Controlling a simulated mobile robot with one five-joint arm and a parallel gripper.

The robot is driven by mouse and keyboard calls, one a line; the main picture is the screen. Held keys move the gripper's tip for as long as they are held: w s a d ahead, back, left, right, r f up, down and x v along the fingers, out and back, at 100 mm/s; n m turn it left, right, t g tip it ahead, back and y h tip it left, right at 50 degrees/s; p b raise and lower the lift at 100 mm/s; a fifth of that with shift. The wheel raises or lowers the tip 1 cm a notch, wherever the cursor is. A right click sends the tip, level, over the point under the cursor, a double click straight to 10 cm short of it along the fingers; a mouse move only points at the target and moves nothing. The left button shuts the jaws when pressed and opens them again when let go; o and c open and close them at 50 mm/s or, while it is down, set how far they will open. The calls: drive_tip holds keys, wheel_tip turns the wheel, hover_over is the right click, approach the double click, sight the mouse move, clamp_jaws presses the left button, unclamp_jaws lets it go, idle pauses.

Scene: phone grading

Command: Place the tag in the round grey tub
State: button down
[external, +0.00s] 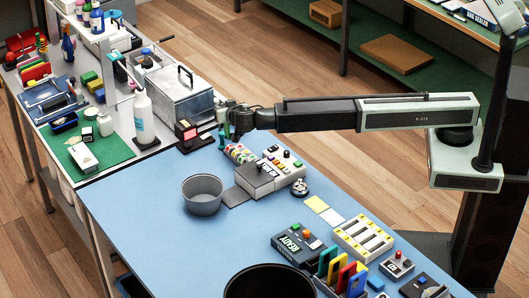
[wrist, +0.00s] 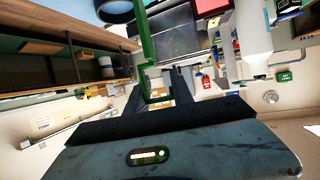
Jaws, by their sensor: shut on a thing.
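The round grey tub (external: 202,207) stands upright on the blue table in the external view, left of the middle. I see no tag in it from here. My gripper (external: 228,134) is above the table behind the tub and a little to its right. In the wrist view my gripper (wrist: 160,84) is shut on a thin green piece (wrist: 149,52), which looks like the tag. It reaches up past the dark fingers. In the external view the green piece is small and partly hidden by the gripper.
A grey box-shaped device (external: 254,178) sits right of the tub, with a button panel (external: 286,163) behind it. A large black bin (external: 270,283) stands at the front. A white bottle (external: 143,118) and a metal case (external: 185,95) stand on the left bench. The table left of the tub is clear.

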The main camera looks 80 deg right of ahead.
drive_tip(key=w+a+n+t+y, duration=0.1)
drive_tip(key=w+a, duration=0.2)
drive_tip(key=a, duration=0.5)
drive_tip(key=w+a+n, duration=0.1)
drive_tip(key=w+a, duration=0.2)
drive_tip(key=a, duration=0.5)
drive_tip(key=n+t+y, duration=0.1)
drive_tip(key=t, duration=0.1)
hover_over(197, 177)
drive_tip(key=s+a, duration=0.1)
drive_tip(key=a, duration=0.3)
wheel_tip(197, 177, down, 10)
drive_tip(key=b, duration=1)
drive_tip(key=shift+s+a, duration=0.1)
drive_tip(key=shift+r, duration=0.25)
drive_tip(key=shift+f, duration=0.15)
drive_tip(key=c, duration=1.1)
unclamp_jaws()
